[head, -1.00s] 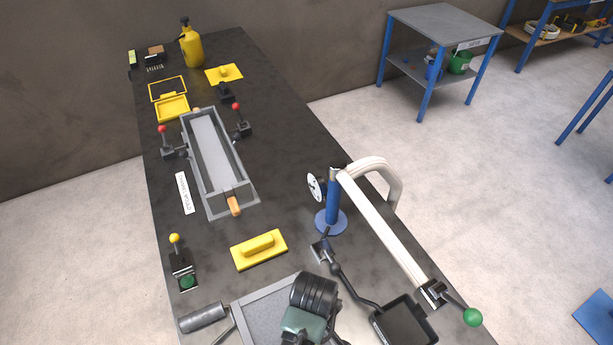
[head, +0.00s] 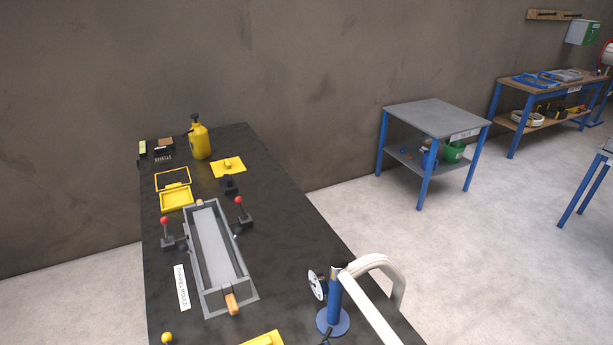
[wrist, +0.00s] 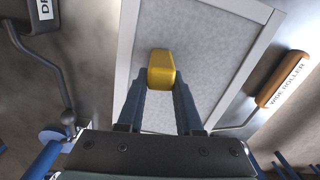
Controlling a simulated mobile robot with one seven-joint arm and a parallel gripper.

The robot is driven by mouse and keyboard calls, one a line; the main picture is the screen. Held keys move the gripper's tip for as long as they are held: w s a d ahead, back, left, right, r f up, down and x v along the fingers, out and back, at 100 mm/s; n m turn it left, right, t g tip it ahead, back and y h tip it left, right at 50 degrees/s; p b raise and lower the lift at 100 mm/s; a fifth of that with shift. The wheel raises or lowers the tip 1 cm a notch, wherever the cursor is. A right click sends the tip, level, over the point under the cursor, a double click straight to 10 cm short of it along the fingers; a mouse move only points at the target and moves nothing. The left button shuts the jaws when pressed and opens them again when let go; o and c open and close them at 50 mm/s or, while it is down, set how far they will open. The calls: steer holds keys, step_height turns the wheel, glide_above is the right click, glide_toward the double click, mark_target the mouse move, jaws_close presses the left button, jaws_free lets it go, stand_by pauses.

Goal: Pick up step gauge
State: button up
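I cannot single out the step gauge by any label in these frames. In the wrist view a small yellow block (wrist: 161,70) sits between the tips of my gripper (wrist: 161,88). The two fingers lie close against its sides and appear shut on it. Behind it is a grey tray surface with a pale rim (wrist: 235,8). Whether the block is the step gauge is not shown. My gripper is outside the head view now.
The dark bench (head: 265,225) carries a channel mould (head: 218,262), a yellow bottle (head: 200,140), yellow plates (head: 228,167) and a blue dial stand (head: 332,308). In the wrist view a wide roller (wrist: 283,80) lies right of the tray. A grey side table (head: 436,118) stands apart.

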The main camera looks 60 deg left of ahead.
jaws_close()
